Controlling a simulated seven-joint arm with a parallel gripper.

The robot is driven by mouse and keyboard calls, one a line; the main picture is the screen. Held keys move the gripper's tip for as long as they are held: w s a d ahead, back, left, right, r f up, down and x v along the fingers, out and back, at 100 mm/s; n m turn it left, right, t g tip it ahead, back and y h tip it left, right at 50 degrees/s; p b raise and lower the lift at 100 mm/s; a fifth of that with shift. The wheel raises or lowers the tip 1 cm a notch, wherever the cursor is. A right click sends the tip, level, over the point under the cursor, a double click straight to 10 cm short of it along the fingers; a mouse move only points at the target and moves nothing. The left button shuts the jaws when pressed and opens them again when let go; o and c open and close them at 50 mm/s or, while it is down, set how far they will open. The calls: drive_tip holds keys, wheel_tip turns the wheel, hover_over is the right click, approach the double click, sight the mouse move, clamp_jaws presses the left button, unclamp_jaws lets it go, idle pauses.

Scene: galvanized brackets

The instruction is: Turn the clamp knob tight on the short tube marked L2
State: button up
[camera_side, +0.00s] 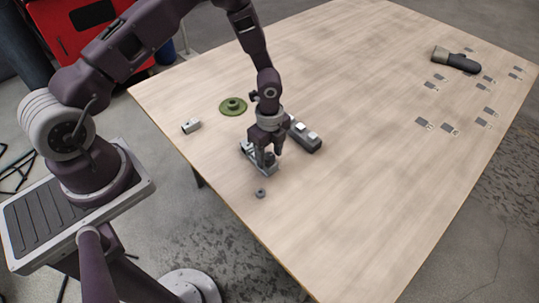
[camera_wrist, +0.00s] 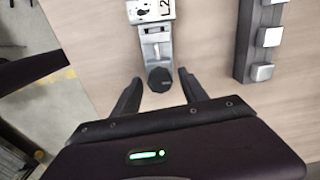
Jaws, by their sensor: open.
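The short tube marked L2 (camera_wrist: 150,10) shows at the top of the wrist view, on a grey metal bracket (camera_wrist: 155,48) that lies on the table. A dark round clamp knob (camera_wrist: 160,80) is at the bracket's near end. My gripper (camera_wrist: 159,82) is open, with one finger on each side of the knob and a visible gap on both sides. In the side view my gripper (camera_side: 268,160) points down over the bracket (camera_side: 262,168) and hides part of it and the knob.
A dark block with several pale square buttons (camera_side: 306,135) stands just right of the bracket. A green round part (camera_side: 233,106), a small silver tube (camera_side: 191,126) and a small dark nut-like part (camera_side: 260,193) lie nearby. A black glove-like object (camera_side: 456,60) and several small plates lie far right.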

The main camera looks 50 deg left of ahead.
drive_tip(key=n, duration=1.8)
